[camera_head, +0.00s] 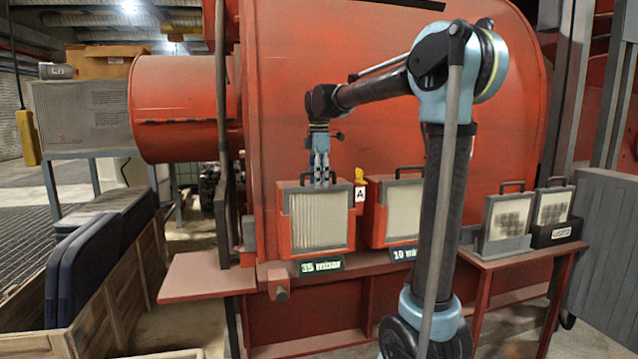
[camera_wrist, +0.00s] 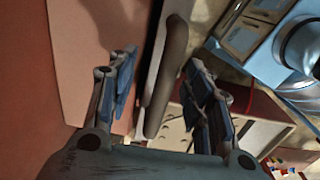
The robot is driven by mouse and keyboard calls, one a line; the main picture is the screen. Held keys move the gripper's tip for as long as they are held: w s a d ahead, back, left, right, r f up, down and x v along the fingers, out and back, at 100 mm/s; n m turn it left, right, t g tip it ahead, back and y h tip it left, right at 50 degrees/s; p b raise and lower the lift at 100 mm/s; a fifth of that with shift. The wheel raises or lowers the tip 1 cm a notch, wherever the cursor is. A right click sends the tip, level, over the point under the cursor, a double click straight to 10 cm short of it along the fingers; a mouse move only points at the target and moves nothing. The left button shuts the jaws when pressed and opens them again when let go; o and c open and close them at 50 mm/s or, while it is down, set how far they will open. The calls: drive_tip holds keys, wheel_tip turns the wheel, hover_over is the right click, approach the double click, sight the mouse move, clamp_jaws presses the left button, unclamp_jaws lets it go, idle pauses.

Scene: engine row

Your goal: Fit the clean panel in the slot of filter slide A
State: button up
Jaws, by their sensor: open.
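Filter slide A (camera_head: 294,243) is a red housing on the engine's front ledge, beside a yellow clip with an "A" tag (camera_head: 361,195). A pale pleated panel (camera_head: 320,220) with a dark top handle stands upright in it. I cannot tell whether it is fully seated. My gripper (camera_head: 321,181) points down over this panel's top. In the wrist view my gripper (camera_wrist: 160,85) is open, with a finger on each side of the dark handle bar (camera_wrist: 164,75). Whether the fingers touch the handle is unclear.
A second red slide (camera_head: 376,222) with a pale panel stands to the right, its sign partly hidden by my arm. Below slide A a sign (camera_head: 320,266) reads 35 mbar. Two panels with dark patches stand on the right shelf, one in a grey holder (camera_head: 506,246), one in a black "USED" bin (camera_head: 560,233).

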wheel_tip(320, 180, up, 11)
drive_tip(key=shift+r, duration=0.15)
idle(0.5)
drive_tip(key=s+d+f+m, duration=0.6)
drive_tip(key=s+d+f, duration=0.1)
drive_tip(key=s+d, duration=0.15)
drive_tip(key=s+d+f+m, duration=0.4)
drive_tip(key=s+f, duration=0.3)
drive_tip(key=f, duration=0.3)
drive_tip(key=s+d+f+m+t, duration=0.1)
drive_tip(key=s+d+f+m, duration=0.3)
drive_tip(key=s+f+m, duration=0.2)
drive_tip(key=s+d+f+m+t, duration=0.1)
drive_tip(key=s+d+f+m, duration=0.4)
drive_tip(key=s+f, duration=0.5)
wheel_tip(320, 180, down, 4)
drive_tip(key=shift+f, duration=0.25)
drive_tip(key=shift+s, duration=0.1)
drive_tip(key=shift+w+f, duration=0.2)
drive_tip(key=shift+w, duration=0.25)
